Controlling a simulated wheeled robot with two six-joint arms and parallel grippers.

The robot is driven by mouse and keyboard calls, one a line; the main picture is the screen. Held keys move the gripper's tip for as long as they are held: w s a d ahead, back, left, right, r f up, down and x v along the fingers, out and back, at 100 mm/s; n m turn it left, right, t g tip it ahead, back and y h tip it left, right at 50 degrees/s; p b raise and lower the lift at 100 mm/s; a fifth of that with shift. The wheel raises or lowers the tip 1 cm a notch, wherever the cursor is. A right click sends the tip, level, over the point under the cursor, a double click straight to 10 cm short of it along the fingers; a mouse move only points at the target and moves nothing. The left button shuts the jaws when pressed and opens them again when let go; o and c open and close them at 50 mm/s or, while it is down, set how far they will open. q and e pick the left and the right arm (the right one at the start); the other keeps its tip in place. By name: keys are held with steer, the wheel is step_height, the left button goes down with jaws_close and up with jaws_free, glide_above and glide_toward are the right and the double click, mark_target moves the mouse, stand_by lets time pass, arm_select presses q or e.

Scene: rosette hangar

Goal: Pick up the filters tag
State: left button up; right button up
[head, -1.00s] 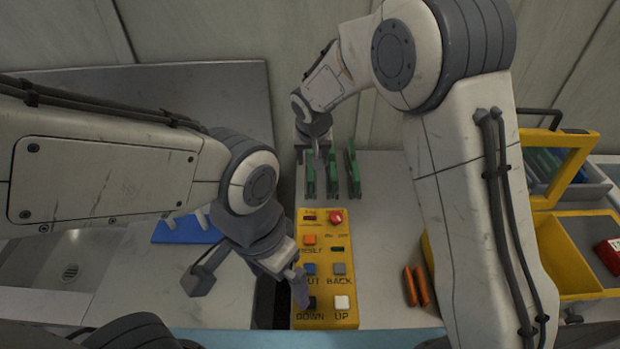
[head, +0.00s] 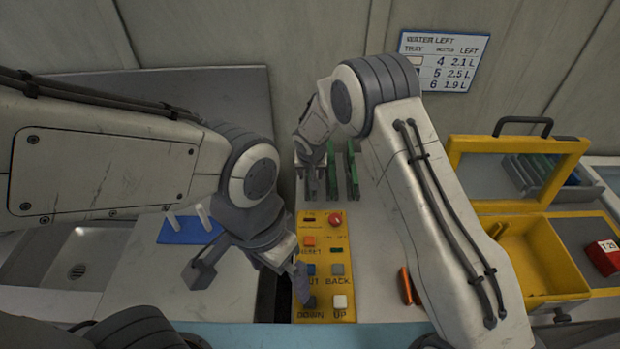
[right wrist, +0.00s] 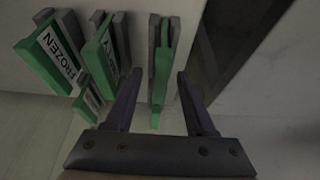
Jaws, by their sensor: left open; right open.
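Several green tags stand in grey holders at the back of the counter. In the right wrist view, the left tag (right wrist: 52,50) reads FROZEN, and a middle tag (right wrist: 101,55) has a label I cannot fully read. A third tag (right wrist: 161,70) shows edge-on, its label hidden; I cannot tell whether it is the filters tag. My right gripper (right wrist: 159,74) is open, its fingers on either side of this tag's lower end, with visible gaps. In the head view, my right gripper (head: 312,188) covers the leftmost tag. My left gripper (head: 300,284) is open over the yellow button panel (head: 325,230).
A yellow open case (head: 520,245) stands at the right, with a red item (head: 603,257) beside it. Orange sticks (head: 405,287) lie on the counter. A blue rack (head: 185,230) and sink (head: 75,265) are at the left. A sign (head: 440,62) hangs on the wall.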

jaws_close()
